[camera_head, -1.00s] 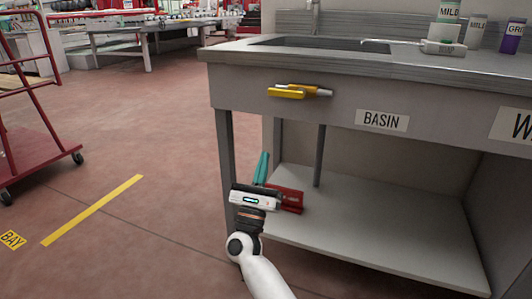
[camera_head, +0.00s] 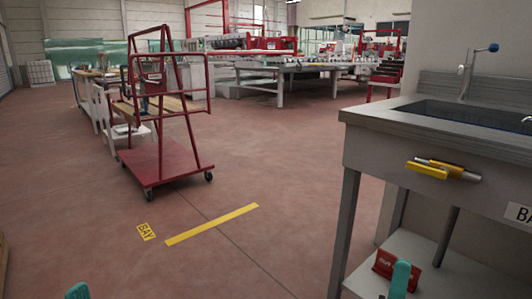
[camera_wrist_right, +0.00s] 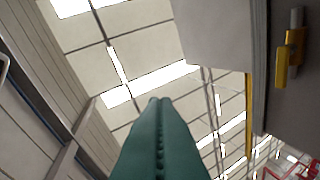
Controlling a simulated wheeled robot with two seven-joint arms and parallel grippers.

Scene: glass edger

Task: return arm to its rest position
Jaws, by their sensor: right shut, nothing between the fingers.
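In the head view only the teal tips of my grippers show at the bottom edge. My right gripper (camera_head: 400,280) is at the lower right, in front of the basin's lower shelf. In the right wrist view its teal fingers (camera_wrist_right: 155,125) are pressed together with nothing between them, pointing up toward the ceiling. My left gripper (camera_head: 78,291) shows as one small teal tip at the lower left, over the floor; its jaws are hidden. The rest of both arms is out of view.
The grey basin (camera_head: 358,135) stands at the right, with a yellow-handled tool (camera_head: 428,170) on its front. A red object (camera_head: 384,262) lies on its shelf. A red cart (camera_head: 160,165) stands behind the yellow floor line (camera_head: 212,224). The middle floor is clear.

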